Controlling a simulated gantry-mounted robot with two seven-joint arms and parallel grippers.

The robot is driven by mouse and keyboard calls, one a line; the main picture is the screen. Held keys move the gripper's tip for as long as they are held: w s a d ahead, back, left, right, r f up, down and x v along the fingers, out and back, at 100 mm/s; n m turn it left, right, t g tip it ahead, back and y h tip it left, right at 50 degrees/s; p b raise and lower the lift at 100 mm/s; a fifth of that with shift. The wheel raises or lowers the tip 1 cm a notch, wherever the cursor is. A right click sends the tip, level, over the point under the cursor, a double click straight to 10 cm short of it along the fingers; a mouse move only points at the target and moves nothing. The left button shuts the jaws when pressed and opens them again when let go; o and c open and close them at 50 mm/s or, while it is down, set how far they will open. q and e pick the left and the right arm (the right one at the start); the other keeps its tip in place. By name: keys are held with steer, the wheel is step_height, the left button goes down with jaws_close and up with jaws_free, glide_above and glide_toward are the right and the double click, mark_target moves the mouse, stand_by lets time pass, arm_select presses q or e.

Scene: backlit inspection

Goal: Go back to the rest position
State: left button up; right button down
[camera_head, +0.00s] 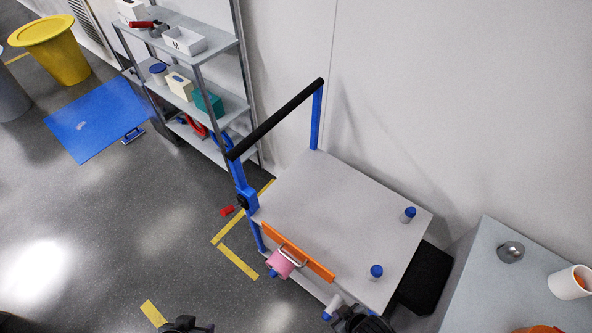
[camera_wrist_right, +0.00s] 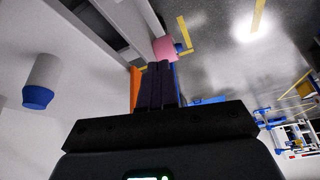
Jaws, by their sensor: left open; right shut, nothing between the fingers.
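My left gripper (camera_head: 187,325) shows only as a dark piece at the bottom edge of the head view, over the floor. It is open; no object shows in it. My right gripper (camera_wrist_right: 158,85) is shut and empty in the right wrist view, its dark fingers pressed together. In the head view, dark parts at the bottom edge beside the cart's near corner appear to be my right arm's end. The cart (camera_head: 320,205) has a grey top, blue posts and a black handle bar.
Two blue-capped bottles (camera_head: 408,214) (camera_head: 376,272) stand on the cart. An orange bar (camera_head: 298,252) and a pink item (camera_head: 281,264) are at its near edge. A grey table (camera_head: 490,265) with a white cup (camera_head: 570,282) is right. Shelves (camera_head: 187,75) stand behind left.

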steer(key=s+d+r+m+h, duration=0.15)
steer(key=d+r, duration=0.25)
steer(key=r, duration=0.5)
steer(key=d+r+m+h, duration=0.1)
steer(key=d+r+m, duration=0.25)
steer(key=r, duration=0.55)
step_height(320, 180, up, 30)
steer(key=p, duration=3)
steer(key=shift+s+d+n+p, duration=0.2)
steer(key=shift+d+n+p, duration=0.1)
steer(key=shift+p, duration=0.1)
